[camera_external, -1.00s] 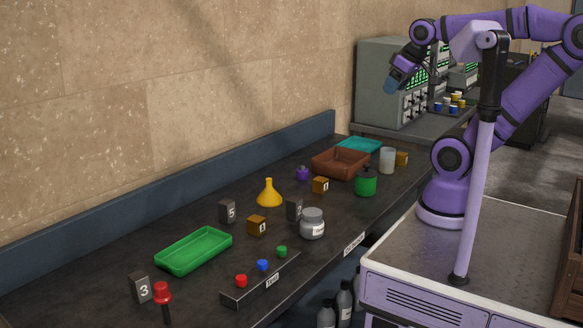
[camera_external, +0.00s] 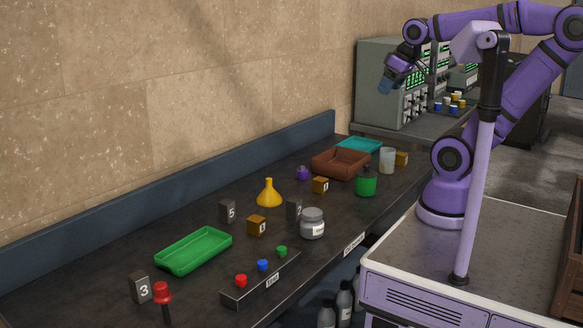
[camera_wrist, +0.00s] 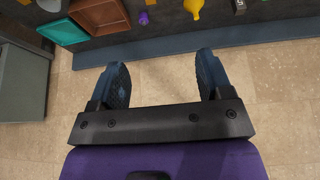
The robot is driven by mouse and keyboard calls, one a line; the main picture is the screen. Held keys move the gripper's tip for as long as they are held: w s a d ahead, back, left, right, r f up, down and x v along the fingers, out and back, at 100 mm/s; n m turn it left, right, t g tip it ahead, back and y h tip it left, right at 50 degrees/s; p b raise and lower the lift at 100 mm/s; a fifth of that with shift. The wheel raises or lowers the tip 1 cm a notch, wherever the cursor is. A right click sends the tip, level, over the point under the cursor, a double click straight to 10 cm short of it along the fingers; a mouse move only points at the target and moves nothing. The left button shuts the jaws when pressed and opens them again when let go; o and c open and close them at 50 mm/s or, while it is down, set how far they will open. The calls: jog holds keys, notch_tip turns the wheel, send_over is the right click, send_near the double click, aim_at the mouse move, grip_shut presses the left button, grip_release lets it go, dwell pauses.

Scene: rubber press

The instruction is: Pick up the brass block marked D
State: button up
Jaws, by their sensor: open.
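Three brass blocks stand on the dark bench in the external view. One brass block (camera_external: 320,185) is in front of the brown tray, with a small mark that could be a D. Another brass block (camera_external: 256,226) is near the bench middle; its mark is too small to read surely. A third brass block (camera_external: 402,159) is at the far right, partly hidden by a white cup, its mark unreadable. My gripper (camera_external: 386,87) is raised high above the bench's far end, away from all the blocks. In the wrist view my gripper (camera_wrist: 163,75) is open with nothing between its fingers.
A brown tray (camera_external: 318,168), teal tray (camera_external: 360,144), green pot (camera_external: 366,183), white cup (camera_external: 387,160), grey jar (camera_external: 313,224), yellow funnel (camera_external: 269,194) and several grey blocks crowd the bench. A green tray (camera_external: 194,250) and button box (camera_external: 262,277) are nearer.

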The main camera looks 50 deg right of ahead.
jog(key=w+d+f+g, duration=0.15)
jog(key=w+f, duration=0.25)
jog(key=w, duration=0.6)
jog(key=g, duration=0.4)
send_over(321, 179)
jog(key=shift+t, duration=0.25)
notch_tip(321, 179, down, 26)
jog(key=shift+s+r, duration=0.1)
jog(key=shift+r, duration=0.15)
jog(key=shift+w+d+f, duration=0.1)
jog(key=shift+f, duration=2.75)
jog(key=shift+w+f, duration=0.1)
jog(key=shift+f, duration=2.75)
jog(key=shift+c, duration=0.2)
